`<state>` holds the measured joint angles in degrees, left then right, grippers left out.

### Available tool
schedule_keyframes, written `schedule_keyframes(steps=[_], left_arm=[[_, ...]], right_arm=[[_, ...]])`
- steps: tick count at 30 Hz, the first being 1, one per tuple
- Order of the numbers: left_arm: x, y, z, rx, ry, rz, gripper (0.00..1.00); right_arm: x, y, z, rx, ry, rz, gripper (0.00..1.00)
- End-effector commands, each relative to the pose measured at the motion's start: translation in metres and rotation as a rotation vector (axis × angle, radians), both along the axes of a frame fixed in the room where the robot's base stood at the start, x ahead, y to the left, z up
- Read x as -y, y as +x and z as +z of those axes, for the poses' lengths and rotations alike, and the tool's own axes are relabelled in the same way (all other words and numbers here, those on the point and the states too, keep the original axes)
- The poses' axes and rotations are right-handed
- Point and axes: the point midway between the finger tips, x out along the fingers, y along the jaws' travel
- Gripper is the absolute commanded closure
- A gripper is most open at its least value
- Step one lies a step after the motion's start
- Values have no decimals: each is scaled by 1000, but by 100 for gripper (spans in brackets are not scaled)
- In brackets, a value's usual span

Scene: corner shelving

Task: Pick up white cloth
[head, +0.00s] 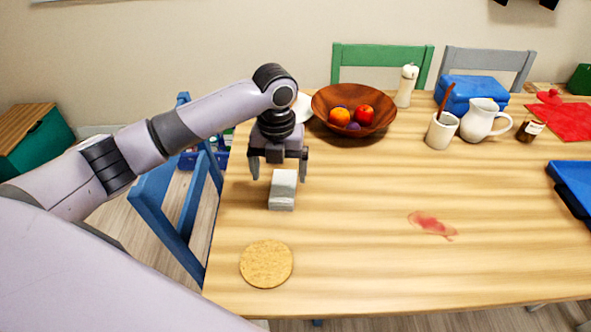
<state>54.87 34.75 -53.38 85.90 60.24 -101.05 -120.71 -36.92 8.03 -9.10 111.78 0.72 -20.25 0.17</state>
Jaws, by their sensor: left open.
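My left gripper (279,172) points down over the far end of the cloth. Its two fingers are spread apart, one to each side of the cloth, with a gap on both sides. I cannot tell how high the fingertips are above the table. My right gripper is not in view.
A cork coaster (266,264) lies nearer the front edge. A red stain (432,224) is on the bare middle. Behind stand a fruit bowl (385,123), a cup (441,131), a pitcher (484,120) and a blue box (470,90). A blue chair (165,215) stands left.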

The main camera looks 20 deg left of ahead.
Motion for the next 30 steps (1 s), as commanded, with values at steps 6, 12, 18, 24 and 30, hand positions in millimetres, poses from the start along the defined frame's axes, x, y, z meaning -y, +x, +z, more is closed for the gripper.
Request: schedule_keyframes(steps=[6,12,18,24,30], left_arm=[[0,0,-10,-1,0,2,8],[0,1,-33,-2,0,3,8],[-1,3,-63,-1,0,2,8],[-1,3,-72,2,1,1,8],[-1,3,-72,2,1,1,25]], right_arm=[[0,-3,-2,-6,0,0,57],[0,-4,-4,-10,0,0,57],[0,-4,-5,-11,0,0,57],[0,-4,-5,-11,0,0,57],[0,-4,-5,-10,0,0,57]])
